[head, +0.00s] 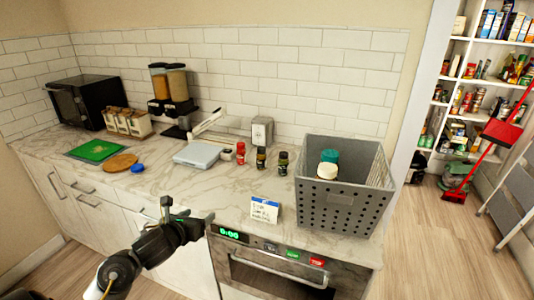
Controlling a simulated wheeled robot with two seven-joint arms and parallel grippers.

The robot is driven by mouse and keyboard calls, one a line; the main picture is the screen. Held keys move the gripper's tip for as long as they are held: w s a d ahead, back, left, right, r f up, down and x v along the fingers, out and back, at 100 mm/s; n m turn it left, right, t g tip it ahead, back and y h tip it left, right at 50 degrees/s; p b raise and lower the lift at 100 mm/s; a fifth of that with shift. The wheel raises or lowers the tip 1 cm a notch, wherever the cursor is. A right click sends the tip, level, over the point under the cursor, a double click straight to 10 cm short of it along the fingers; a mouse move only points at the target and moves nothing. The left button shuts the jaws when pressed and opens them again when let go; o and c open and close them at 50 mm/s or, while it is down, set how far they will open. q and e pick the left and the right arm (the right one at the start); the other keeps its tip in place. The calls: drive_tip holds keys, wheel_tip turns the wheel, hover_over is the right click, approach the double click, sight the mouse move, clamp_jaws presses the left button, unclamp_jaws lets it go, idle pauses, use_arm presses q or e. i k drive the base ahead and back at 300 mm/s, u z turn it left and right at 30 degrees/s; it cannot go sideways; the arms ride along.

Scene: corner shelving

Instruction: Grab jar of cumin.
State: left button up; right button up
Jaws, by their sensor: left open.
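Three small spice jars stand upright on the marble counter, left of the grey basket: a red jar (240,152), a dark jar with a black lid (261,158) and another dark jar (283,163). Their labels are too small to read, so I cannot tell which is cumin. My left gripper (187,212) is open and empty in front of the counter's front edge, lower left of the jars and well apart from them. My right gripper is not in view.
A grey perforated basket (340,205) holding jars with teal and white lids stands at the right. A small sign card (264,210) stands before the jars. A scale (197,154) and napkin holder (262,131) are nearby. The counter's front middle (195,185) is clear.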

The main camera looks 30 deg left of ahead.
sight(261, 151)
drive_tip(key=i, duration=1.15)
